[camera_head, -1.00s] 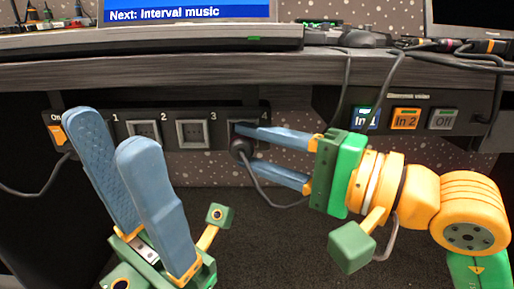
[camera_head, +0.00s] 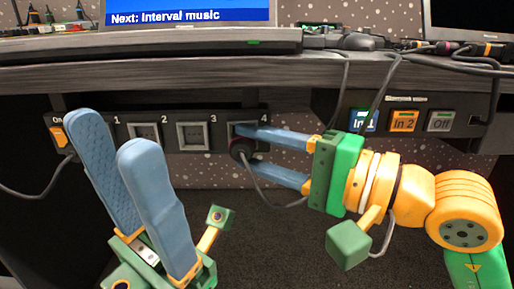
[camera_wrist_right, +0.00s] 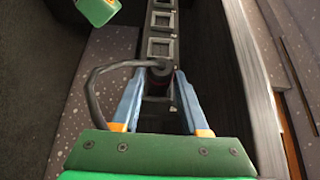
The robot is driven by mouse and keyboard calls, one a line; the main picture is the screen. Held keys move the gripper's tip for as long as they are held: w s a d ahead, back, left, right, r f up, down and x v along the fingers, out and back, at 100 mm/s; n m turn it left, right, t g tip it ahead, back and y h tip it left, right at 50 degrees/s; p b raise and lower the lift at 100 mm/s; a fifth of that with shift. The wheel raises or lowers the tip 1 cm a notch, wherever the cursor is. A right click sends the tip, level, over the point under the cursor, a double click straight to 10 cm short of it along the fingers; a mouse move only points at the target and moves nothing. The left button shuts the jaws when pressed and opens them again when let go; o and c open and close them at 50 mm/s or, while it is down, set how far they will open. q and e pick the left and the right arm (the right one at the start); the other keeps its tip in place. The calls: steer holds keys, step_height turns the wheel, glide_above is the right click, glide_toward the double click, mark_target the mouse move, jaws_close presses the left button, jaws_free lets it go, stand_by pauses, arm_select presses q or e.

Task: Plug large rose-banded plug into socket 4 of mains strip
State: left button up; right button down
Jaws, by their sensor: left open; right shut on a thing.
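My right gripper (camera_head: 240,146) is shut on the dark plug (camera_head: 241,148), with a finger above and below it. The plug sits at the lower part of socket 4 (camera_head: 243,129), at the right end of the mains strip (camera_head: 219,135). A faint purplish tint shows on it; its cable hangs down to the right. In the right wrist view the plug (camera_wrist_right: 160,73) is between the fingers, against the strip; whether its pins are in the socket cannot be told. My left gripper (camera_head: 110,132) is open and empty, before the strip's left end, hiding one socket.
The desk edge (camera_head: 200,75) overhangs the strip. An orange switch (camera_head: 58,136) is on the strip's left end. A panel with In 1, In 2 and Off buttons (camera_head: 404,120) is at the right, with cables hanging near it. Two sockets (camera_head: 194,136) beside socket 4 are empty.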

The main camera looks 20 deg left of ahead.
steer(key=shift+w+d+r, duration=0.1)
steer(key=shift+w+r, duration=0.05)
steer(key=c, duration=0.7)
jaws_free()
steer(key=o, duration=0.4)
steer(key=shift+c, duration=0.2)
